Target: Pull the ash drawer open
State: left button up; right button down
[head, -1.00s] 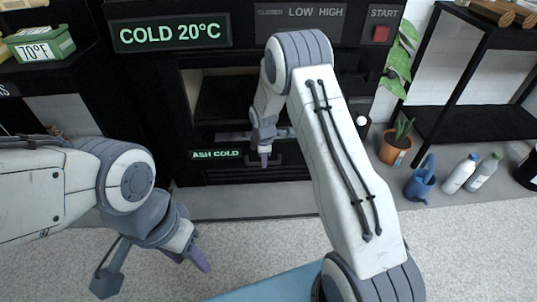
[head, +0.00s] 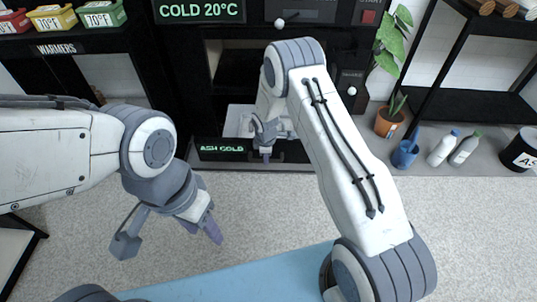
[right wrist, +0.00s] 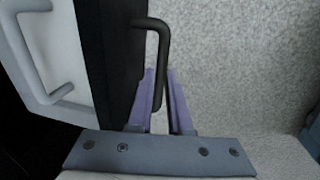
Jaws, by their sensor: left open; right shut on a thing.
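The ash drawer (head: 222,149) has a black front with a green "ASH COLD" display, low on the black stove. It stands pulled out, and its pale inside shows behind the front. My right gripper (head: 265,153) is at the right part of the front. In the right wrist view its purple fingers (right wrist: 166,105) are shut on the black bar handle (right wrist: 161,50) of the drawer. The drawer's black front (right wrist: 108,50) also shows there. My left gripper (head: 168,234) is open and empty, over the floor at the left.
A white wall with a grey loop handle (right wrist: 60,95) shows inside the drawer in the wrist view. A plant pot (head: 389,122), a blue watering can (head: 405,152) and two bottles (head: 442,148) stand at the right. The speckled floor before the drawer is clear.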

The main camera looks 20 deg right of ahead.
jog(key=shift+s+a, duration=0.2)
jog(key=c, duration=0.8)
grip_release()
jog(key=shift+c, duration=0.2)
jog(key=shift+d, duration=0.1)
notch_tip(320, 180, up, 10)
jog(key=s+p, duration=0.2)
jog(key=p, duration=0.3)
jog(key=shift+a+r, duration=0.15)
jog(key=shift+a, duration=0.1)
